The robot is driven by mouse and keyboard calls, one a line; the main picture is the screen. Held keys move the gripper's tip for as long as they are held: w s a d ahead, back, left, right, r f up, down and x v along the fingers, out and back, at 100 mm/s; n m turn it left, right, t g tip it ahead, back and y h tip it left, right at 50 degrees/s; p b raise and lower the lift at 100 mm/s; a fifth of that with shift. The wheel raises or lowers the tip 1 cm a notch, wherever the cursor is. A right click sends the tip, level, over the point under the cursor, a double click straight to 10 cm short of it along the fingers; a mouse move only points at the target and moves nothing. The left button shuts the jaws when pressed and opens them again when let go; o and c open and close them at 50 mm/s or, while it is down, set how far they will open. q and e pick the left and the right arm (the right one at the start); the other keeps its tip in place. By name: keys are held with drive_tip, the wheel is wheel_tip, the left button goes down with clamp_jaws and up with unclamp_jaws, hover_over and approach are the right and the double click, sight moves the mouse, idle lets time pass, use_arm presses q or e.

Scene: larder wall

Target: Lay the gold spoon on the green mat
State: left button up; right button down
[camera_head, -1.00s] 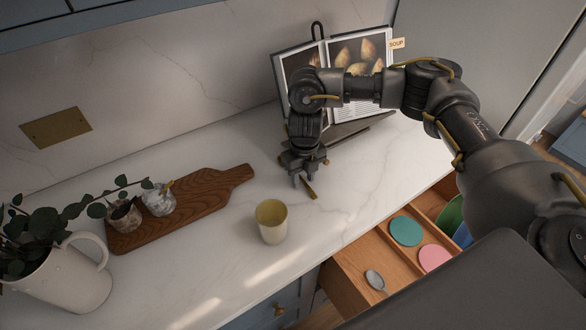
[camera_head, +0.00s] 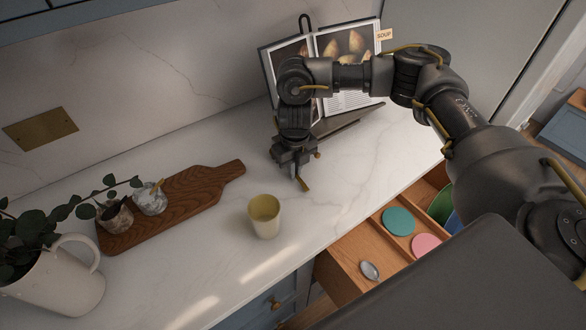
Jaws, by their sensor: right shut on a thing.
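The gold spoon (camera_head: 304,185) shows only as a short gold piece at the tips of my right gripper (camera_head: 299,176). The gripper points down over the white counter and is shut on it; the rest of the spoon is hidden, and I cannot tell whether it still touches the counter. A round teal-green mat (camera_head: 398,221) lies flat in the open wooden drawer, to the lower right of the gripper. My left gripper is out of view.
A pink round mat (camera_head: 426,246) and a silver spoon (camera_head: 370,270) lie in the drawer. A cream cup (camera_head: 265,222) stands left of it on the counter. A cookbook on a stand (camera_head: 345,123) is behind my right arm. A wooden board (camera_head: 190,203) with two small pots lies left.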

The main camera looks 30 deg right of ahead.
drive_tip(key=shift+r, duration=0.4)
drive_tip(key=s+a+r+b, duration=0.4)
drive_tip(key=s+r, duration=0.7)
drive_tip(key=s, duration=0.2)
drive_tip(key=shift+s+r, duration=0.25)
drive_tip(key=shift+r, duration=0.05)
